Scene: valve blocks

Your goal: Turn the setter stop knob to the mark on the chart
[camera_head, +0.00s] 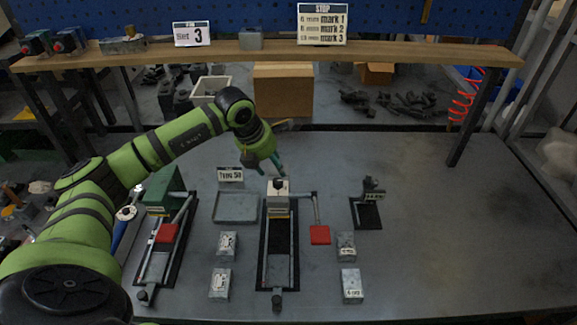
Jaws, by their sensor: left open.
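The stop chart (322,24) stands on the shelf and lists mark 1, mark 2 and mark 3 with smaller text. A slide fixture (264,250) lies in the middle of the table, with a pale block (278,195) carrying a dark knob-like top (278,185) at its far end. A small dark device (371,190) with a label stands to its right. I cannot tell for certain which part is the setter stop knob, nor read its setting. My left gripper (277,168) is open just above and behind the pale block, fingers pointing down, apparently holding nothing. My right gripper is out of view.
Another slide fixture (165,240) with a green block lies at left, near my left arm. A flat tray (236,220) and several small labelled blocks (352,286) sit around the middle fixture. The table's right side is clear.

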